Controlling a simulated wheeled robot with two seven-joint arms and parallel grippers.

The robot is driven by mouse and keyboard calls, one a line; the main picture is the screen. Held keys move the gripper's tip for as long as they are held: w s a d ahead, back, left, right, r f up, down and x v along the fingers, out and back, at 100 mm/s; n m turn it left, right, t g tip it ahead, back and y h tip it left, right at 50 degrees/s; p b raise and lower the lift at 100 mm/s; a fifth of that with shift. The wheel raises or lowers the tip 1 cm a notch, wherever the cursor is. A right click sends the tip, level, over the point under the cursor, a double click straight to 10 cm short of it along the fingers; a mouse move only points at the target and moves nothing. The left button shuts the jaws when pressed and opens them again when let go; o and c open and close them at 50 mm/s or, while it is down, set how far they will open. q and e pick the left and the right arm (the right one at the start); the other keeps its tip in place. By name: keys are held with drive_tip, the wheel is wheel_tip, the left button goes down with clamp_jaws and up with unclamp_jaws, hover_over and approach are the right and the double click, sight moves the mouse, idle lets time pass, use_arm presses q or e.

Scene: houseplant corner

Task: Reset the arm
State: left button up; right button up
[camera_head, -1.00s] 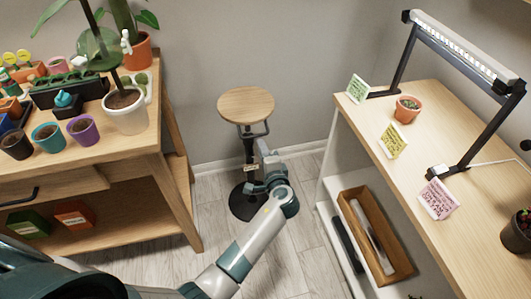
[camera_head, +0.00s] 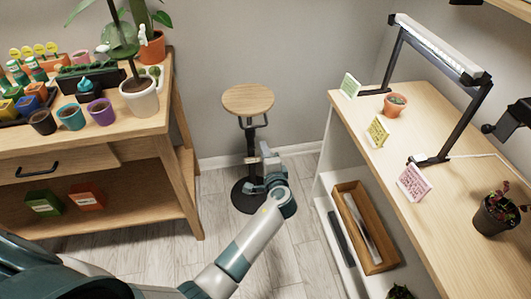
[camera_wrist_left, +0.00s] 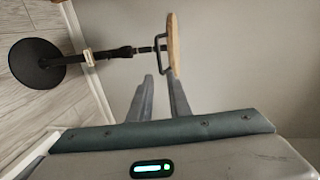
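My left gripper (camera_head: 262,162) shows in the head view at the end of the pale and teal arm, in front of the post of a round wooden stool (camera_head: 248,98). In the left wrist view my left gripper (camera_wrist_left: 160,76) has its two fingers apart with nothing between them. The stool's seat (camera_wrist_left: 173,45) appears sideways there, just beyond the fingertips; I cannot tell the exact distance. My right gripper is in neither view.
A wooden plant table (camera_head: 150,125) with several pots stands at left. At right a shelf unit (camera_head: 440,110) carries a lamp frame (camera_head: 440,50), a small cactus pot (camera_head: 394,105), cards and a dark pot (camera_head: 494,217). Grey floor (camera_head: 225,225) is open between them.

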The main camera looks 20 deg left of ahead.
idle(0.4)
use_arm(q)
drive_tip(key=s+d+f+n+g+h, duration=0.1)
drive_tip(key=s+f+h, duration=0.1)
drive_tip(key=s+f, duration=0.45)
drive_tip(key=s+d+f+g+h, duration=0.2)
drive_tip(key=s+f, duration=0.1)
drive_tip(key=f, duration=0.7)
drive_tip(key=s+d+f+n+g+h, duration=0.1)
drive_tip(key=s+f+h, duration=0.1)
drive_tip(key=s+f, duration=0.45)
drive_tip(key=s+d+f+n+g+h, duration=0.1)
drive_tip(key=s+f+n+h, duration=0.1)
drive_tip(key=s+f, duration=0.6)
drive_tip(key=s+d+f+n+g+h, duration=0.1)
drive_tip(key=s+f+n, duration=0.4)
drive_tip(key=s, duration=1.2)
wheel_tip(320, 180, down, 4)
drive_tip(key=shift+s+d+f+g+h, duration=0.1)
drive_tip(key=shift+s+d+g+h, duration=0.25)
drive_tip(key=shift+g, duration=0.35)
drive_tip(key=shift+a, duration=0.1)
